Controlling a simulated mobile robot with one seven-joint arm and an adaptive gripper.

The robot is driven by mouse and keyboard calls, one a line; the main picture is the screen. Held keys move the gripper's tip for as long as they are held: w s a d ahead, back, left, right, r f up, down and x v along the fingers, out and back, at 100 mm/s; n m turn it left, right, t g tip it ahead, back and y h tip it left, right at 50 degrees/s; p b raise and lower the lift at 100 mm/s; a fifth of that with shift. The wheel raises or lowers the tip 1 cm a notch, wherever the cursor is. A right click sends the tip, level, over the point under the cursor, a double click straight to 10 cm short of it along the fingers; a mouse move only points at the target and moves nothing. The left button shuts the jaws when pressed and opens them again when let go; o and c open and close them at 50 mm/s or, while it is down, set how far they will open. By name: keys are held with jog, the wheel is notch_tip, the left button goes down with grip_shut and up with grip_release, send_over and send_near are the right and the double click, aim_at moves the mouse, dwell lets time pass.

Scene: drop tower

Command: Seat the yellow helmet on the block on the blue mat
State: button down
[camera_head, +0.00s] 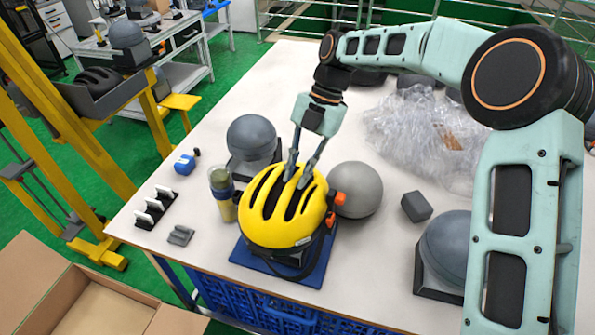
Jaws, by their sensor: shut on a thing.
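The yellow helmet (284,222) with dark vents is over the blue mat (321,262) near the table's front edge. My gripper (297,180) reaches down from above, its fingers at the vents on top of the helmet, and is shut on it. Dark parts and a strap (292,272) show between the helmet's lower rim and the mat. The block is mostly or wholly hidden by the helmet. I cannot tell whether the helmet rests fully on it. An orange piece (340,198) shows at the helmet's right side.
A grey headform (251,137) stands behind, a grey ball (356,188) touches close on the right, and a bottle (221,192) stands close left. Another headform (450,248) and a small grey block (416,206) are farther right. Crumpled plastic (425,128) covers the back right.

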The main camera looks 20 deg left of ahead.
jog(key=c, duration=1.7)
grip_release()
jog(key=shift+c, duration=2)
jog(key=shift+r, duration=0.1)
jog(key=shift+r+p, duration=0.8)
jog(key=shift+r, duration=0.2)
